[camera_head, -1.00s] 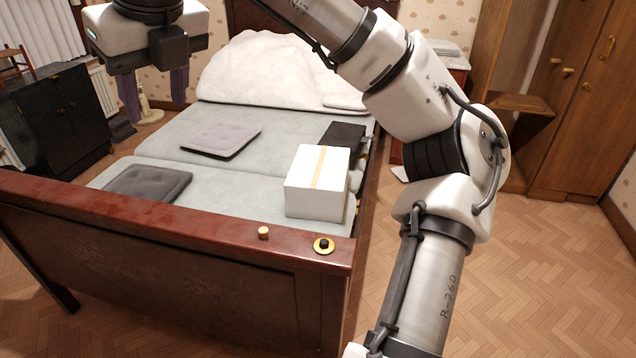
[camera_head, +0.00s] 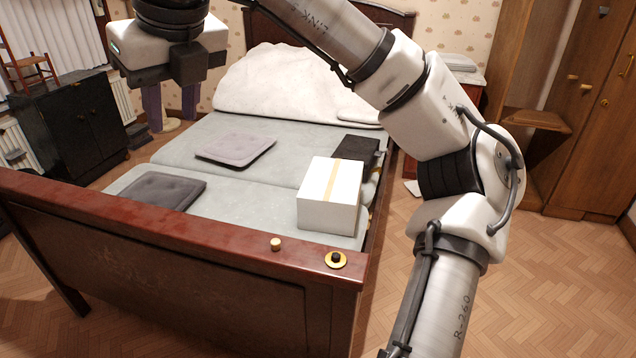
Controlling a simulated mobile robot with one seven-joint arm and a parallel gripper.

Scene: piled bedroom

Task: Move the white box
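The white box (camera_head: 331,197), with a tan tape strip along its top, sits closed on the near right part of the bed (camera_head: 255,190). It is close to the bed's right edge, just behind the footboard. My gripper (camera_head: 171,108) hangs at the upper left, pointing down, its two dark fingers apart with nothing visible between them. It is well to the left of the box and apart from it.
A dark box (camera_head: 356,148) lies behind the white box. Two flat cushions (camera_head: 236,149) (camera_head: 162,191) lie on the bed's left part. The wooden footboard (camera_head: 180,237) carries two small objects (camera_head: 276,244) (camera_head: 336,259). Open floor (camera_head: 545,270) lies to the right.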

